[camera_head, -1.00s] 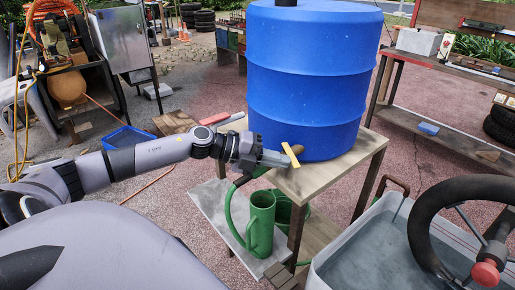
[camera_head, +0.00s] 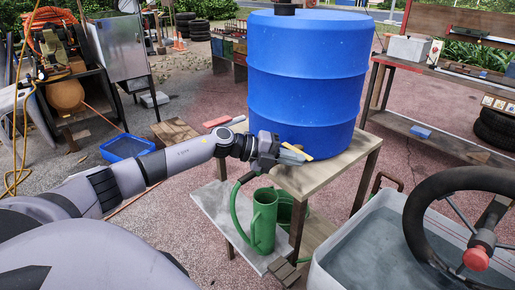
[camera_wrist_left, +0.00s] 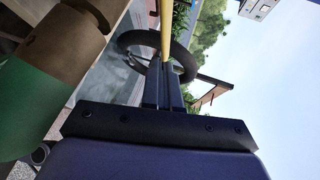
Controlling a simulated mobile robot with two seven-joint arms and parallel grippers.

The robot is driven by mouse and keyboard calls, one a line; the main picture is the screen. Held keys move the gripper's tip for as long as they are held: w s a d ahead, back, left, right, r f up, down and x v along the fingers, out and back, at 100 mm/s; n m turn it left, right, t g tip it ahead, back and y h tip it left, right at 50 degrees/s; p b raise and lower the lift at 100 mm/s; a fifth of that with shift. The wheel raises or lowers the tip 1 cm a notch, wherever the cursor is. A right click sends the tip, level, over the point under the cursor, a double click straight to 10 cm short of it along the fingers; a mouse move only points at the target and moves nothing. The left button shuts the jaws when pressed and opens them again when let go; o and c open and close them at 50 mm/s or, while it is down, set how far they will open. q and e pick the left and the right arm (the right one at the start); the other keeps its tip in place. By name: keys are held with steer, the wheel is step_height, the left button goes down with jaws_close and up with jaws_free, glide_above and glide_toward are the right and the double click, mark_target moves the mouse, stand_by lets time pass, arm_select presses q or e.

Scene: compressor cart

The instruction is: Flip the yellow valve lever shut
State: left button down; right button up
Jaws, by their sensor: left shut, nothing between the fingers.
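The yellow valve lever (camera_head: 296,151) is at the lower front of the blue drum (camera_head: 305,95), slanting down to the right in the head view. In the left wrist view the lever (camera_wrist_left: 166,28) is a yellow bar just beyond my fingertips. My left gripper (camera_head: 302,157) is shut and empty, its fingertips close against the lever; I cannot tell whether they touch. The shut fingers also show in the wrist view (camera_wrist_left: 168,88). The valve body is mostly hidden behind my gripper in the head view. My right gripper is out of view.
The drum stands on a wooden table (camera_head: 325,175). A green watering can (camera_head: 264,222) stands on the lower shelf, with a green hose beside it. A grey water-filled tub (camera_head: 365,250) and a black handwheel (camera_head: 417,215) are at the lower right.

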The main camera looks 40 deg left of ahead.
arm_select(q)
steer(key=shift+w+a, duration=0.15)
steer(key=shift+a, duration=0.05)
stand_by(0.4)
